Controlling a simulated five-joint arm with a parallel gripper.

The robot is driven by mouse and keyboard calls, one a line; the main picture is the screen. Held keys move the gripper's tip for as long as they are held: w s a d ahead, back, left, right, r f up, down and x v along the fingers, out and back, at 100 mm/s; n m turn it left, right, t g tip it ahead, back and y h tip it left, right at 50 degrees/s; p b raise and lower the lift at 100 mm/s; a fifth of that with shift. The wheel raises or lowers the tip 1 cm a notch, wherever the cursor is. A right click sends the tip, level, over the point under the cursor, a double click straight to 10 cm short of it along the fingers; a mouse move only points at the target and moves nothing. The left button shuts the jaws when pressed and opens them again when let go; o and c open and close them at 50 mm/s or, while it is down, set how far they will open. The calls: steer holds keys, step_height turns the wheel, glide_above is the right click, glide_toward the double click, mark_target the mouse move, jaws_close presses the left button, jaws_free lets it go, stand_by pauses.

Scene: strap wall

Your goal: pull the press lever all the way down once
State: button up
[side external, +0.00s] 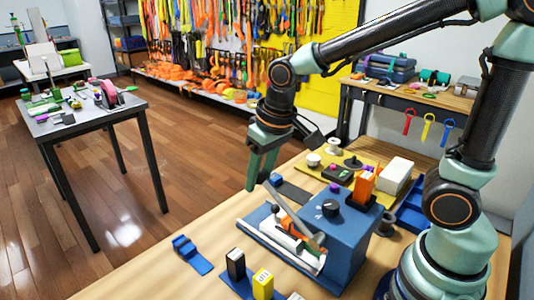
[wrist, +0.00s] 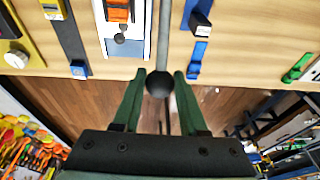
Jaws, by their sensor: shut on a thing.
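The press lever is a thin grey bar (wrist: 163,32) with a dark round knob (wrist: 159,84) on its end. In the wrist view the knob sits between the two green fingertips of my gripper (wrist: 160,75), which are shut on it. In the side view my gripper (side external: 259,178) points down at the left of the blue press (side external: 350,240). The knob is hard to make out there. The grey lever bar (side external: 308,234) slants over the white plate in front of the press. An orange piece (wrist: 118,12) lies on that plate.
A blue strap piece (side external: 192,254) and upright black (side external: 236,264) and yellow (side external: 263,284) blocks stand near the front edge. A yellow mat (side external: 318,160) with small parts and a white block (side external: 396,176) lie behind the press. Open floor lies left of the bench.

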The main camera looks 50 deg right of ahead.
steer(key=shift+w+x, duration=0.15)
steer(key=shift+x, duration=0.7)
steer(key=shift+w+x, duration=0.15)
steer(key=shift+x, duration=0.7)
steer(key=shift+d+r, duration=0.1)
steer(key=shift+x, duration=1.85)
steer(key=shift+d, duration=0.1)
